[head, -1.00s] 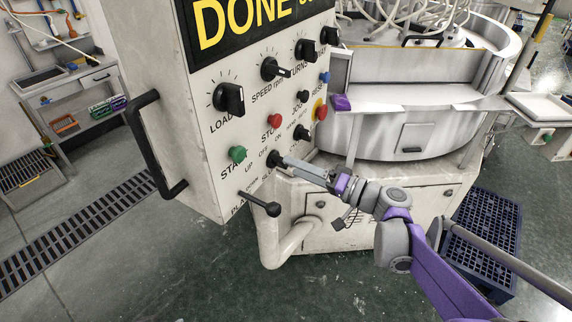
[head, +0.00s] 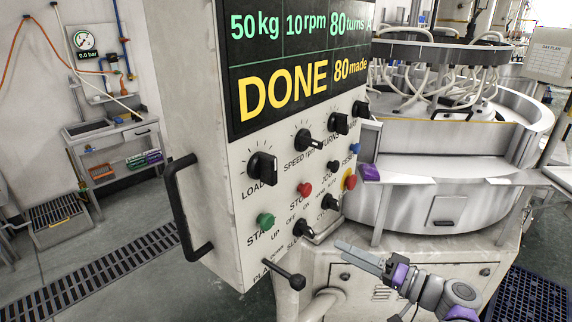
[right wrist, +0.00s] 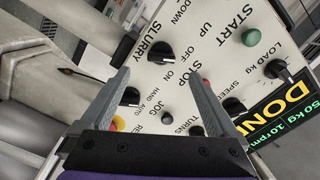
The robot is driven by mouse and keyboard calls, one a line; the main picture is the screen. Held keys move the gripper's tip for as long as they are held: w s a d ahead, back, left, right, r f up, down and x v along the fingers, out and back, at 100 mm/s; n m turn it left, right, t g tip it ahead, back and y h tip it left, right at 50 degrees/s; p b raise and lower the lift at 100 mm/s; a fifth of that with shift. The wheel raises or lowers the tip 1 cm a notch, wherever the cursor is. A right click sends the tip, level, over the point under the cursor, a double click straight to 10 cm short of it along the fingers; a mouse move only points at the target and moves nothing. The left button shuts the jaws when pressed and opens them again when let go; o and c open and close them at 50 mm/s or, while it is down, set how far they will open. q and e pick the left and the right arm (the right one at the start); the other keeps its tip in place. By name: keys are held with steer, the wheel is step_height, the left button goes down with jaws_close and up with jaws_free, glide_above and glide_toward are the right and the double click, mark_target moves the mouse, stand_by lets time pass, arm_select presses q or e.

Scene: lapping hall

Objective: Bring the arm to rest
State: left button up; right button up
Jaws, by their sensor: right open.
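My right gripper (head: 345,250) is in front of the lower right of the control panel (head: 240,210), its jaws apart and empty. In the right wrist view the two fingers (right wrist: 158,78) stand apart with the panel face behind them. The black slurry knob (right wrist: 160,54) shows between and beyond the fingertips; in the head view this knob (head: 302,230) is left of the gripper, with a gap between them. My left gripper is not in view.
The panel's display (head: 290,95) reads DONE, 80 made. A black lever (head: 290,278) and a black handle (head: 183,210) stick out from the cabinet. The round lapping machine (head: 420,200) stands behind my arm.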

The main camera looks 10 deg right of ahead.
steer(key=s+a+f+g+h, duration=0.45)
steer(key=s+a+f, duration=0.25)
steer(key=a+f, duration=0.3)
steer(key=s+d+f+n+g+h, duration=0.2)
steer(key=s+d+f+h, duration=0.3)
steer(key=s+f+h, duration=0.3)
steer(key=shift+s+d+n, duration=0.4)
steer(key=shift+s+n, duration=0.1)
steer(key=shift+s, duration=0.7)
steer(key=shift+g, duration=0.25)
